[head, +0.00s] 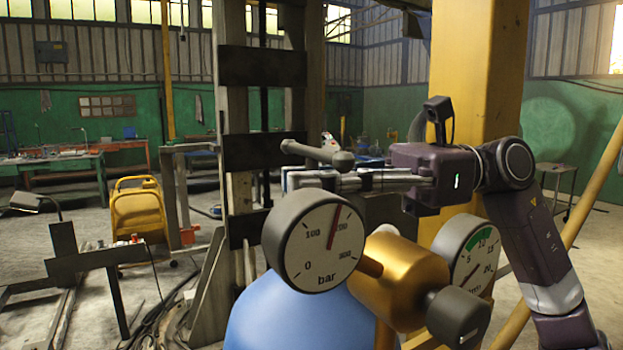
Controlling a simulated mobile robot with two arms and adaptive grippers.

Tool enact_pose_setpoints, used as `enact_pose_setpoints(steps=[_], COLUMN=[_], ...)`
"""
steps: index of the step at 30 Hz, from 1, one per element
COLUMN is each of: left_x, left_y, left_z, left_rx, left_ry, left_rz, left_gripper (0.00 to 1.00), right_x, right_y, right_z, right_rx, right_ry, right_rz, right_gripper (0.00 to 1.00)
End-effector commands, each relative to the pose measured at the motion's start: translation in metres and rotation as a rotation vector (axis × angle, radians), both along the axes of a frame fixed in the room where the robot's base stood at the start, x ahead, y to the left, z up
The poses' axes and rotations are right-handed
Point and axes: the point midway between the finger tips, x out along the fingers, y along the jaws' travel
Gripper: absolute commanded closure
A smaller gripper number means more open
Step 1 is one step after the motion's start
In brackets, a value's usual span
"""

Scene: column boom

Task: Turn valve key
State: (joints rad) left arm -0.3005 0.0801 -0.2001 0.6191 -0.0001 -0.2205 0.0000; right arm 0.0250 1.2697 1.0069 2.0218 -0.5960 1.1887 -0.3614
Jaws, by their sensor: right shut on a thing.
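The valve key is a dark grey T-handle (316,153) with a rounded end, above the big gauge in the head view. My right gripper (338,181) comes in from the right and is shut on the valve key, just below its bar. The key's lower part and the valve are hidden behind the gauge. The blue gas cylinder (290,318) stands below, with a brass regulator (405,280) on it. The bar gauge (321,246) has its red needle pointing up, between 100 and 200. My left gripper is not in view.
A second gauge (475,255) with a green band and a black knob (458,317) sit close under my right arm. A yellow column (475,90) stands right behind it. Dark steel posts (262,68) rise behind the key. A yellow machine (139,210) stands on the left floor.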

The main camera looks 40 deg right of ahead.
Motion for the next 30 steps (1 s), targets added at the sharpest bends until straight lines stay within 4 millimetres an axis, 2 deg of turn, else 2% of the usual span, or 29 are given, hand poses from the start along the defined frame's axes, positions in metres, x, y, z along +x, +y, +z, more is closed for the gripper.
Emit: enact_pose_setpoints(steps=[12,13,17,26,30], left_x=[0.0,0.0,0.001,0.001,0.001], left_y=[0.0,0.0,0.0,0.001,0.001], left_z=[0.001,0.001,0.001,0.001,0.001], left_rx=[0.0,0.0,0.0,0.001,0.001], left_ry=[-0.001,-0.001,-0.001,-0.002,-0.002], left_rz=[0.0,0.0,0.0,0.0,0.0], left_gripper=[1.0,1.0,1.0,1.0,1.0], right_x=[0.0,0.0,0.0,-0.001,-0.006], right_y=[0.0,0.0,0.0,-0.002,-0.014], right_z=[0.0,0.0,0.0,0.0,0.001], right_rx=[0.0,0.0,0.001,0.002,0.005], right_ry=[-0.001,-0.001,0.0,-0.001,-0.004], right_rz=[0.024,0.024,0.024,0.024,0.022], right_gripper=[1.0,0.88,0.74,0.73,0.73])
